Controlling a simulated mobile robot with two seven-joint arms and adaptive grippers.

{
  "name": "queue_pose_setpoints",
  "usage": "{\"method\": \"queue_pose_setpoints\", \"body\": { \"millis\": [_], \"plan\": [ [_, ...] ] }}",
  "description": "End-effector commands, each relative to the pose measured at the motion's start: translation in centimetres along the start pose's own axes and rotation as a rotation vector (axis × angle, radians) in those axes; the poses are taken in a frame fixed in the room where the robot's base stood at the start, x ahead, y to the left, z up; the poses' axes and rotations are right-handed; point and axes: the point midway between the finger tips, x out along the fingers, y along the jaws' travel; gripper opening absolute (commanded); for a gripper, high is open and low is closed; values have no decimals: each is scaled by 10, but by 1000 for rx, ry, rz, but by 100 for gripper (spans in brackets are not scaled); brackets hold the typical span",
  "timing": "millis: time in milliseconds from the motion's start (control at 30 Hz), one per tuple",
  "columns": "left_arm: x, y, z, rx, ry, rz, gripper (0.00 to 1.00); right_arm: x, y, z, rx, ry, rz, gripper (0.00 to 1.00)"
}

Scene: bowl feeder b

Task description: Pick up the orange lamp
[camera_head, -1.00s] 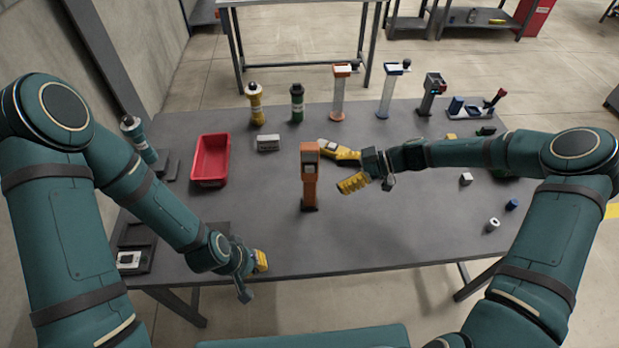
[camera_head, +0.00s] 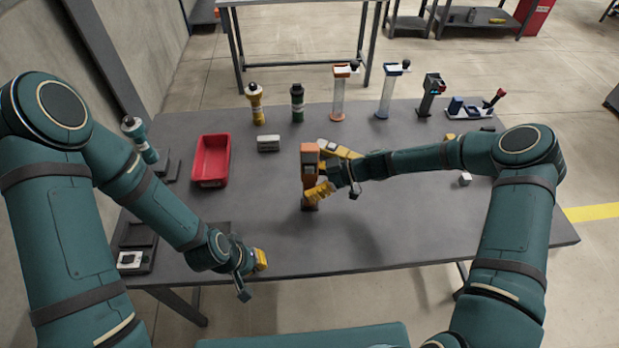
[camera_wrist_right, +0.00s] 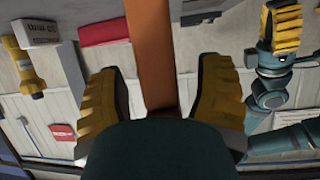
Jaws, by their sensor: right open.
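The orange lamp (camera_head: 310,158) stands upright near the middle of the grey table (camera_head: 400,220). In the right wrist view its orange body (camera_wrist_right: 151,60) runs between the two yellow fingers of my right gripper (camera_wrist_right: 160,95), with a gap on either side. In the head view my right gripper (camera_head: 328,170) is at the lamp from the right, its yellow fingers around the post, partly covering it. My left gripper (camera_head: 262,260) is over the table's front left part, away from the lamp; its finger gap is not clear.
A red bin (camera_head: 198,175) and a grey block (camera_head: 268,143) lie left of the lamp. Yellow (camera_head: 256,105) and green (camera_head: 297,103) cylinders and several upright devices line the back edge. A dark tray (camera_head: 140,238) is at the left. The table's front middle is clear.

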Motion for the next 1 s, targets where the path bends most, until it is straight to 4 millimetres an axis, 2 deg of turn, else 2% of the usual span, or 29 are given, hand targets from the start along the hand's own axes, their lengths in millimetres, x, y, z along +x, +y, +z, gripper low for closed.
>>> {"method": "queue_pose_setpoints", "body": {
  "millis": [67, 200, 233, 267, 733, 867, 1000],
  "plan": [
    [0, 0, 0, 0, 0, 0, 0, 0, 0, 0, 0, 0, 0, 65],
    [0, 0, 0, 0, 0, 0, 0, 0, 0, 0, 0, 0, 0, 16],
    [0, 0, 0, 0, 0, 0, 0, 0, 0, 0, 0, 0, 0, 5],
    [0, 0, 0, 0, 0, 0, 0, 0, 0, 0, 0, 0, 0, 0],
    [0, 0, 0, 0, 0, 0, 0, -1, 0, -3, -1, 1, -1, 0],
    [0, 0, 0, 0, 0, 0, 0, -8, 1, -18, -4, 1, 1, 0],
    [1, 0, 0, 0, 0, 0, 0, -18, 0, -43, -6, 0, 1, 0]
  ]
}}
